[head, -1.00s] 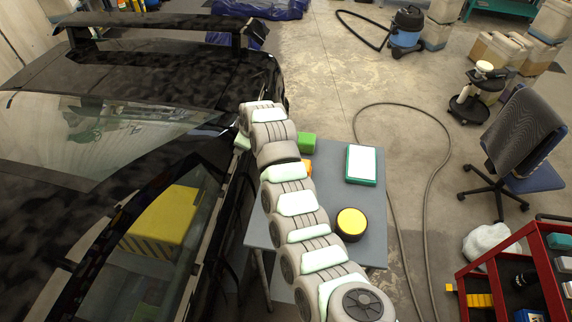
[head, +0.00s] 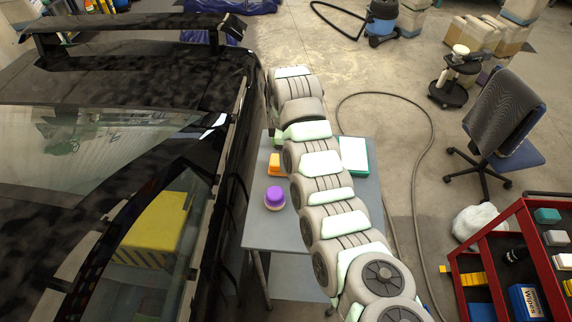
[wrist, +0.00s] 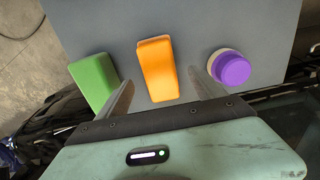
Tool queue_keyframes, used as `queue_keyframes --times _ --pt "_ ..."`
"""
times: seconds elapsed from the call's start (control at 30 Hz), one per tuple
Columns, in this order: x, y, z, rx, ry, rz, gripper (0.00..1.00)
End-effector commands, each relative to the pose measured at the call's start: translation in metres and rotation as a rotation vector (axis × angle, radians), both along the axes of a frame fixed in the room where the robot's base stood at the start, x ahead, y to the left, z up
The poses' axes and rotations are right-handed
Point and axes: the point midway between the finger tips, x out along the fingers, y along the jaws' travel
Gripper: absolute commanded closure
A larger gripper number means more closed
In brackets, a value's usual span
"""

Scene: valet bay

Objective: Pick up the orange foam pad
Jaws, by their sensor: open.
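The orange foam pad (head: 275,163) lies on the grey table, partly beside my arm in the head view. In the wrist view the orange pad (wrist: 157,70) is a long block in the middle, on the grey tabletop. My gripper (wrist: 160,80) is open, with one finger to each side of the pad in that view. Whether the fingers are down at the pad's height or above it I cannot tell. My gripper is hidden behind my arm in the head view.
A green block (wrist: 93,82) lies left of the pad and a purple round pad (wrist: 232,69) right of it, both close to the fingers. On the grey table (head: 275,230) a white-and-green pad (head: 354,156) also lies. The black car (head: 110,90) stands close at the left.

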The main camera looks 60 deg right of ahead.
Motion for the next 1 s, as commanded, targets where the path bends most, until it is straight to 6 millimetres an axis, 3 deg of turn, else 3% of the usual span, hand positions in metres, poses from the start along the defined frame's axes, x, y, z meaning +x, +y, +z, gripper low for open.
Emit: queue_keyframes --times 0.4,0.67,1.0 --pt "-0.003 0.001 -0.045 0.003 0.003 0.000 0.22" --pt "-0.002 -0.001 -0.050 -0.002 -0.002 -0.001 0.22" --pt "-0.002 0.000 -0.050 -0.002 -0.002 -0.001 0.49"
